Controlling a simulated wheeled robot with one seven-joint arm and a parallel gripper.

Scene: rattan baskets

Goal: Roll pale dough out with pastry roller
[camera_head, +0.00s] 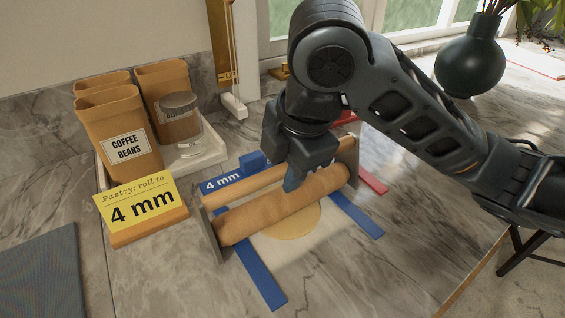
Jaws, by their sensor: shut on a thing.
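The pastry roller (245,219) has a thick brown cylinder, a thinner wooden bar behind it and grey end plates. My gripper (295,180) is shut on the roller near its middle, and its fingers partly hide the grip. The pale dough (291,221) is a flat round piece on a whitish sheet (290,258); the roller hides its far part. Whether the roller touches the dough is unclear. A blue strip (262,274) lies left of the dough and another blue strip (356,214) lies right of it. A yellow card (141,207) reads "Pastry: roll to 4 mm".
A blue piece marked "4 mm" (224,180) lies behind the roller. A red strip (373,181) is at right. Brown canisters (120,130) and a jar (180,118) stand on a pale tray at left. A dark vase (470,66) stands back right. The front marble counter is clear.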

